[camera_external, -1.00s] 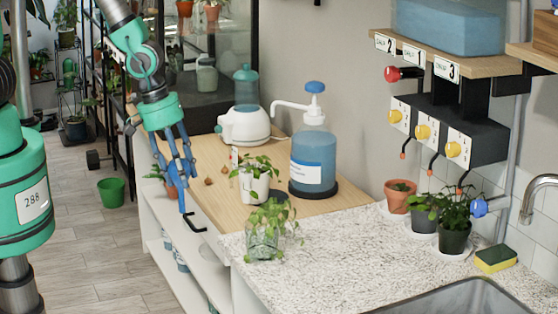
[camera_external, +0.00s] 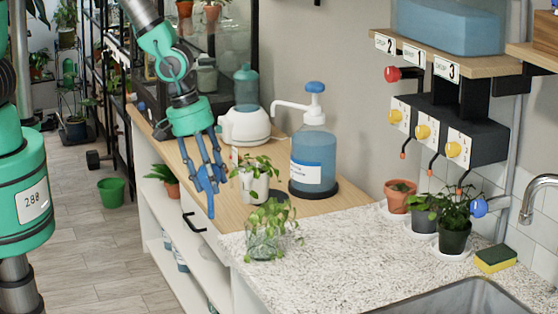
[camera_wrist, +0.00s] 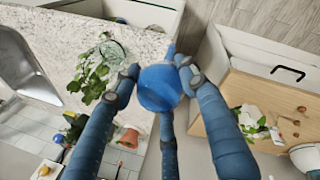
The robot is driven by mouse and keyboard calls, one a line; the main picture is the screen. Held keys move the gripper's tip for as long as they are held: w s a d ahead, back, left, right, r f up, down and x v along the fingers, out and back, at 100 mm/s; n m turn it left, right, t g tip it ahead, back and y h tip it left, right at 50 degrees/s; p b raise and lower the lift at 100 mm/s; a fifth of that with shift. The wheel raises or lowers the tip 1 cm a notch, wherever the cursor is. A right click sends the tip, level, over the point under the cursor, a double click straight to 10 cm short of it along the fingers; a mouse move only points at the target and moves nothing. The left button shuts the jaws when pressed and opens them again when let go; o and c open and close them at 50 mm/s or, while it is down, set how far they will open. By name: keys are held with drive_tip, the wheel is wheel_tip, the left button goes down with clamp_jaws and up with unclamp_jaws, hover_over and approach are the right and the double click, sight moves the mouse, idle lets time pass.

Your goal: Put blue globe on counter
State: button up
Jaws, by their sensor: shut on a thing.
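A blue globe (camera_wrist: 160,88) is held between the fingers of my gripper (camera_wrist: 158,84) in the wrist view. In the external view my gripper (camera_external: 208,190) hangs fingers down over the left edge of the wooden top. The globe is hard to tell from the blue fingers there. The counter (camera_external: 330,250) is the speckled stone surface at the front right; it also shows at the upper left of the wrist view (camera_wrist: 40,30). My gripper is to the left of the counter and apart from it.
A leafy plant in a glass jar (camera_external: 263,242) stands on the counter's near left corner. A white potted plant (camera_external: 254,190) and a blue pump bottle (camera_external: 313,155) stand on the wooden top (camera_external: 345,205). Several pots and a sponge (camera_external: 495,258) line the counter's back. The counter's middle is clear.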

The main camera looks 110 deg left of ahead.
drive_tip(key=w+a, duration=0.2)
drive_tip(key=w, duration=0.6)
drive_tip(key=shift+w+f, duration=0.35)
drive_tip(key=shift+f, duration=0.05)
drive_tip(key=shift+f, duration=1.75)
drive_tip(key=shift+f, duration=0.15)
drive_tip(key=o, duration=1.2)
drive_tip(key=v, duration=1.2)
drive_tip(key=shift+s+d, duration=0.1)
